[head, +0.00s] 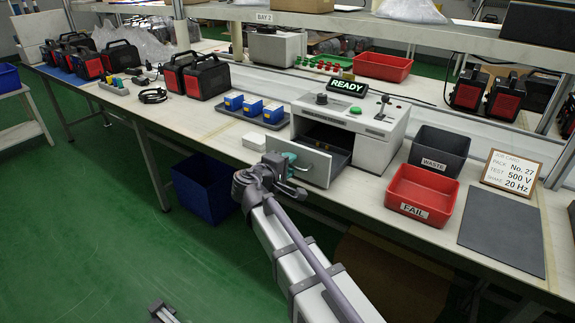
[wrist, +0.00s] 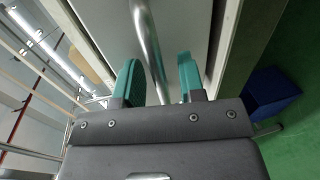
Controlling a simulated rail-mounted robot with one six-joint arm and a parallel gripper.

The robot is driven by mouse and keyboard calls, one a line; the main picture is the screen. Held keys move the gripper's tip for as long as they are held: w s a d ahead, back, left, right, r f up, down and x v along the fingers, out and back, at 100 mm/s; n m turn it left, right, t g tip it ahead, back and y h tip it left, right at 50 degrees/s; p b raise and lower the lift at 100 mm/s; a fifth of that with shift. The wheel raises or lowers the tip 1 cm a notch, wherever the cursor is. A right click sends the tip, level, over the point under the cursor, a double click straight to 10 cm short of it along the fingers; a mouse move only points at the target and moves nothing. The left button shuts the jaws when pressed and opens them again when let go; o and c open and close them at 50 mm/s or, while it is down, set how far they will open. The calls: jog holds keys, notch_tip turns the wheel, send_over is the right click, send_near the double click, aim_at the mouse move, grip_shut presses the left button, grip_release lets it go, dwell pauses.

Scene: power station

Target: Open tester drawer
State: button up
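The tester (head: 378,145) is a light grey box on the bench with a dark knob, a green button and a lit READY sign (head: 347,87). Its drawer (head: 312,165) stands out from the front, and its dark inside shows. My gripper (head: 279,171) is at the drawer front in the head view, partly hidden by my arm. In the wrist view, the teal fingers (wrist: 161,80) are apart, one on each side of the metal bar handle (wrist: 146,35). A gap shows between the handle and the right finger. Contact with the left finger is unclear.
A red FAIL bin (head: 420,190) and a dark WASTE bin (head: 438,149) stand right of the tester. Blue packs (head: 253,107) sit on a tray to its left. A blue bin (head: 203,188) is under the bench. The green floor at left is mostly clear.

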jog(key=p+v, duration=0.2)
jog(key=v, duration=0.8)
jog(key=shift+s+a, duration=0.3)
jog(key=shift+r, duration=0.15)
jog(key=s+d+f+m+g+y, duration=1.1)
jog(key=s+d+f, duration=0.35)
jog(key=d, duration=0.35)
notch_tip(320, 180, up, 21)
jog(key=g+h+p, duration=0.1)
jog(key=p, duration=2)
jog(key=shift+s+d+r+n, duration=0.2)
jog(key=shift+d+r+n, duration=0.05)
jog(key=shift+d+n, duration=0.15)
